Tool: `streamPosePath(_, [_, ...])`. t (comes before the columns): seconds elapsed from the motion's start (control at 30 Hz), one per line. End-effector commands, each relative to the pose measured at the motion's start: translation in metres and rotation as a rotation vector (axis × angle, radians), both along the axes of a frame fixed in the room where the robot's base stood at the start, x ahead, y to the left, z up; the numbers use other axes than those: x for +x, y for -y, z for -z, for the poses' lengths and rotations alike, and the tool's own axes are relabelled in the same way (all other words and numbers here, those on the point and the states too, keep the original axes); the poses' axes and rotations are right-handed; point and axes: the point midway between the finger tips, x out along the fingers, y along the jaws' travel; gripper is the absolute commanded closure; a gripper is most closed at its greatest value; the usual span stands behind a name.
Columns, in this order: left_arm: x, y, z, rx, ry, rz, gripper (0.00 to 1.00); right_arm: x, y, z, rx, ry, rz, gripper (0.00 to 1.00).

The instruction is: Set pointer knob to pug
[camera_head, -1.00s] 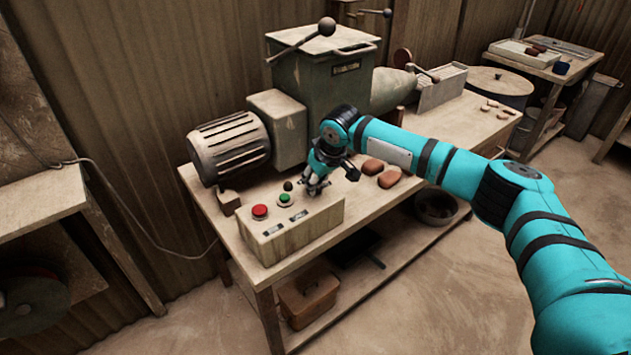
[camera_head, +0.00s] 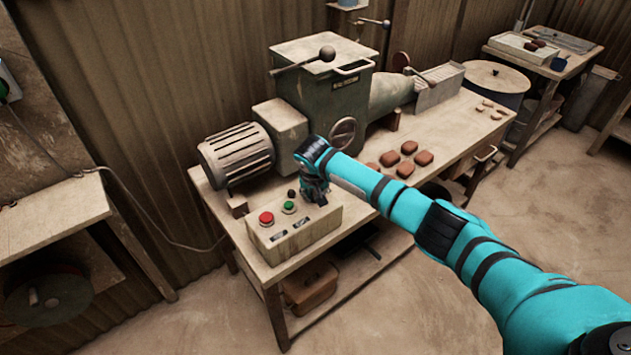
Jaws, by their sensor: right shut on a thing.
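The pale control box (camera_head: 296,246) stands at the front left of the workbench. Its top carries a red button (camera_head: 266,218), a green button (camera_head: 289,207) and a small black knob (camera_head: 291,193). My right gripper (camera_head: 316,198) points down at the right end of the box top and is shut on what appears to be the pointer knob. The gripper hides that knob, so its pointing direction and any pug mark cannot be read. Two small dark labels lie on the box near the buttons, too small to read. My left gripper is out of view.
A green-grey machine (camera_head: 325,92) with a ribbed motor (camera_head: 237,155) and a handwheel (camera_head: 342,134) stands close behind the box. Several reddish clay pieces (camera_head: 408,147) lie on the workbench (camera_head: 450,133) to the right. A side bench (camera_head: 52,222) stands at the left.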

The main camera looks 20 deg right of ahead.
Motion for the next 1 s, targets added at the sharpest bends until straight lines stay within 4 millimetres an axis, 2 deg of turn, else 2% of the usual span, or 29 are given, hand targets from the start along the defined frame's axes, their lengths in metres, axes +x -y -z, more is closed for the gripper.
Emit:
streamPosePath(0.1, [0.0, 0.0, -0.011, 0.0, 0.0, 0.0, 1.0, -0.002, -0.003, 0.0, 0.003, -0.007, 0.11, 1.0])
streamPosePath(0.37, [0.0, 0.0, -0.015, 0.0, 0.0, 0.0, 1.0, 0.0, -0.004, 0.003, 0.001, -0.007, 0.358, 1.0])
streamPosePath(0.7, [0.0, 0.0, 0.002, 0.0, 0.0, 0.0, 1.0, 0.002, -0.005, 0.006, -0.001, -0.006, 0.653, 1.0])
streamPosePath(1.0, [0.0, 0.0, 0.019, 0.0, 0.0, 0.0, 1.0, 0.003, -0.004, 0.005, -0.003, -0.005, 0.822, 1.0])
